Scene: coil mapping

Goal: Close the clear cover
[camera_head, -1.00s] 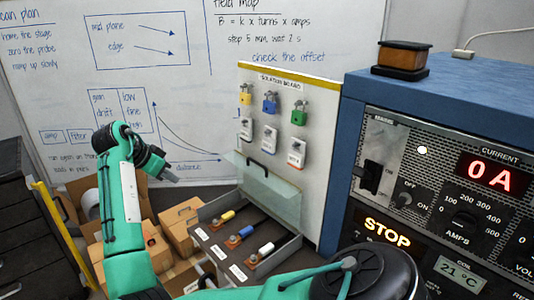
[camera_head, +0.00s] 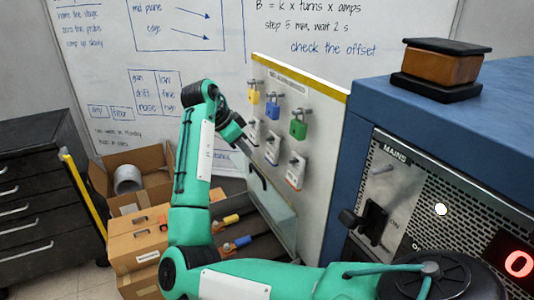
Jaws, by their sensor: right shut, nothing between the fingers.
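The clear cover (camera_head: 273,205) is a see-through panel with a dark handle along its upper edge. It stands raised at the back of a grey tray, next to the white board. My right gripper (camera_head: 246,147) is shut and empty, just above the cover's upper edge and in front of the board. I cannot tell whether it touches the cover. My left gripper is not in view.
The isolation board (camera_head: 318,115) carries yellow, blue and green padlocks and several tags close to the gripper. The blue power cabinet (camera_head: 400,115) stands at right. Cardboard boxes (camera_head: 133,245) and a black drawer unit (camera_head: 35,190) are at left.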

